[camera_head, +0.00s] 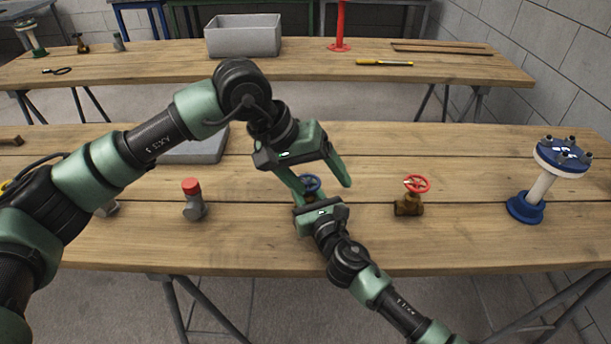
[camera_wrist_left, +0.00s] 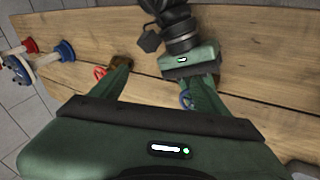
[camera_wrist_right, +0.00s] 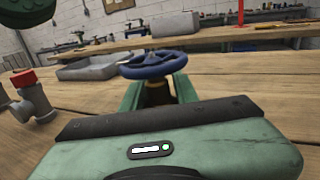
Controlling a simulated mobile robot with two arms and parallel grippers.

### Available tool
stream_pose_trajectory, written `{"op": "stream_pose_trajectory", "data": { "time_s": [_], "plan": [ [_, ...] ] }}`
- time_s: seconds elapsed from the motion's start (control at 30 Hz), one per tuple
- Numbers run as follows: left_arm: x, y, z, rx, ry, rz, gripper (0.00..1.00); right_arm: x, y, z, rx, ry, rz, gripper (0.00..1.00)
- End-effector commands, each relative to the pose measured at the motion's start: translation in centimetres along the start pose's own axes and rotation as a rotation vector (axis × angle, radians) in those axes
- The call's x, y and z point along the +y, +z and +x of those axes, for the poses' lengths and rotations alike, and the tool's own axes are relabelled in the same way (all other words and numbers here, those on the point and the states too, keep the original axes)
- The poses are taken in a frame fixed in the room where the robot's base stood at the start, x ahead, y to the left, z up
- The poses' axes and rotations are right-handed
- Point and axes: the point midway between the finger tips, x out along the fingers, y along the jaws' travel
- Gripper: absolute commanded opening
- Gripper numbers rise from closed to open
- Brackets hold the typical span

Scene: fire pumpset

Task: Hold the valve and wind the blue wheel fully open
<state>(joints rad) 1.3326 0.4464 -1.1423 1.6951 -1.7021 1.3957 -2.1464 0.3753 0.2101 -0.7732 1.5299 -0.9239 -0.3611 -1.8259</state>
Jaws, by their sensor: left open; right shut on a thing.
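The blue wheel (camera_head: 309,184) tops the valve, which is mostly hidden behind my right gripper in the head view. In the right wrist view the blue wheel (camera_wrist_right: 152,64) stands above a brass stem between the green fingers. My right gripper (camera_head: 313,200) is shut on the valve body, low at the bench. My left gripper (camera_head: 318,180) is open, its fingers spread and pointing down around and above the wheel. In the left wrist view the wheel (camera_wrist_left: 187,98) shows only partly, beside one finger; I cannot tell whether that finger touches it.
A valve with a red wheel (camera_head: 412,190) stands to the right. A blue-flanged white pipe stand (camera_head: 540,188) is farther right. A red-capped fitting (camera_head: 193,200) stands left. A grey tray (camera_head: 196,150) lies behind my left arm. Bare bench lies between these.

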Motion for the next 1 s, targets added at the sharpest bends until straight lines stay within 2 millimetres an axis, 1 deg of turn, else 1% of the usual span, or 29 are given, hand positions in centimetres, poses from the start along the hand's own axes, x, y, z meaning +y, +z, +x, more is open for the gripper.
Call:
{"op": "stream_pose_trajectory", "data": {
  "time_s": [0.03,0.1,0.2,0.3,0.37,0.47,0.57,0.8,0.9,1.0],
  "plan": [
    [-0.2,-1.0,-1.2,0.030,-0.087,0.074,0.75,-0.1,-0.1,0.0,0.001,-0.002,0.000,0.00],
    [-0.9,-1.9,-2.6,0.057,-0.191,0.150,0.75,-0.1,-0.1,0.0,0.001,-0.002,0.000,0.00],
    [-1.6,-3.0,-4.2,0.085,-0.303,0.221,0.75,-0.1,-0.1,0.0,0.001,-0.002,0.000,0.00],
    [-2.0,-3.6,-5.2,0.100,-0.369,0.258,0.75,-0.1,-0.1,0.0,0.001,-0.002,0.000,0.00],
    [-2.2,-3.8,-5.3,0.103,-0.388,0.268,0.75,-0.1,-0.1,0.0,0.001,-0.002,0.000,0.00],
    [-2.6,-4.0,-4.7,0.102,-0.397,0.273,0.75,-0.1,-0.1,0.0,0.001,-0.002,0.000,0.00],
    [-3.1,-4.1,-3.1,0.099,-0.394,0.271,0.75,-0.1,-0.1,0.0,0.001,-0.002,0.000,0.00],
    [-4.9,-4.8,1.4,0.100,-0.392,0.269,0.75,-0.1,-0.1,0.0,0.001,-0.001,0.000,0.00],
    [-5.5,-5.1,3.0,0.101,-0.391,0.270,0.75,-0.1,-0.1,0.0,0.001,-0.001,0.000,0.00],
    [-5.9,-5.3,4.2,0.102,-0.390,0.271,0.75,-0.1,-0.1,0.0,0.001,-0.001,0.000,0.00]
  ]
}}
